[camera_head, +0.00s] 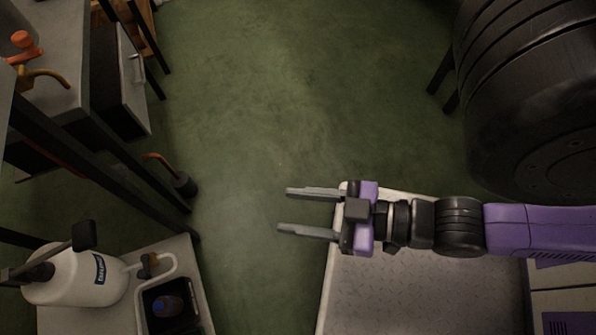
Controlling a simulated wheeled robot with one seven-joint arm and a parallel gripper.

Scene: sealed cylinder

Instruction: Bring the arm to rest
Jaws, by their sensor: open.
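My gripper (311,211) is in the middle of the head view, at the end of my purple and black arm (460,226). The arm reaches in from the right edge and points left. The two grey fingers are parallel and apart, with nothing between them. They extend over the green floor, past the left edge of a pale tread-patterned plate (420,300). The arm passes above that plate.
A large black ribbed cylinder (535,90) stands at the upper right. At the lower left, a white labelled tank (75,277) and a black tray (170,308) sit on a pale surface. A grey workbench (55,60) is at the upper left. The green floor (280,100) between is clear.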

